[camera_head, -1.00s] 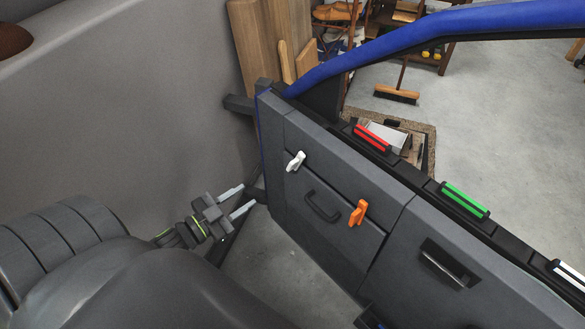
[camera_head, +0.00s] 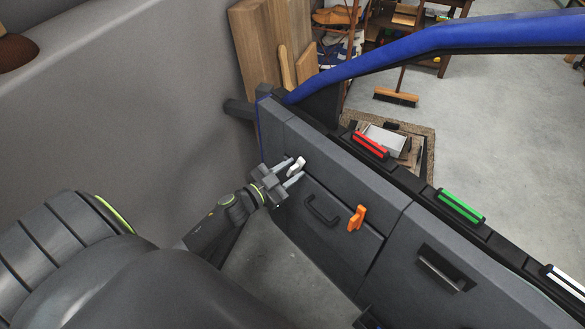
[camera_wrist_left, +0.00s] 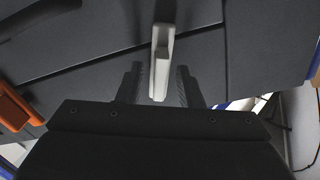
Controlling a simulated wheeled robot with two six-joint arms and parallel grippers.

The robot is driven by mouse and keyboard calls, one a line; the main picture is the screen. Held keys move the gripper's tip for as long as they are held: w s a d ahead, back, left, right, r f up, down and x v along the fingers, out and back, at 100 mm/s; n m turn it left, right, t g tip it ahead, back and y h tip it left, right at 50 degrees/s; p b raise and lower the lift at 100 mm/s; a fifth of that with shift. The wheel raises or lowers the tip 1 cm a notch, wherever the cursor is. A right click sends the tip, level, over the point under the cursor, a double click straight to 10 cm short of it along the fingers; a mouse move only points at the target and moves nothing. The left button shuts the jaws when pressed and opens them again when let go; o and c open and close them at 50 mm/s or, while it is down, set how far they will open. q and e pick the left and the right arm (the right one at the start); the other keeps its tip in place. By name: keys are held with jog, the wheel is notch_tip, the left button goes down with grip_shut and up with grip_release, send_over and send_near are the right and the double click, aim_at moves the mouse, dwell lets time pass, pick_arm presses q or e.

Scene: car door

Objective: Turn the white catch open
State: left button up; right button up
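The white catch (camera_head: 297,165) sits on the grey inner panel of the car door, near its left end. My left gripper (camera_head: 292,170) is at the catch, with one finger on either side of it in the head view. In the left wrist view, the white catch (camera_wrist_left: 160,62) lies between the two dark fingers (camera_wrist_left: 158,84), with a gap visible on both sides. The fingers are open and do not appear to touch the catch. My right gripper is not seen.
An orange catch (camera_head: 356,218) sits on the panel to the right, with a dark pull handle (camera_head: 322,209) between the two catches. It also shows in the left wrist view (camera_wrist_left: 17,105). Red (camera_head: 370,146) and green (camera_head: 461,205) pieces line the door's top edge.

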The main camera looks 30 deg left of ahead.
pick_arm(q)
jog(key=shift+w+d, duration=0.1)
jog(key=shift+w, duration=0.3)
jog(key=shift+c, duration=0.2)
grip_shut()
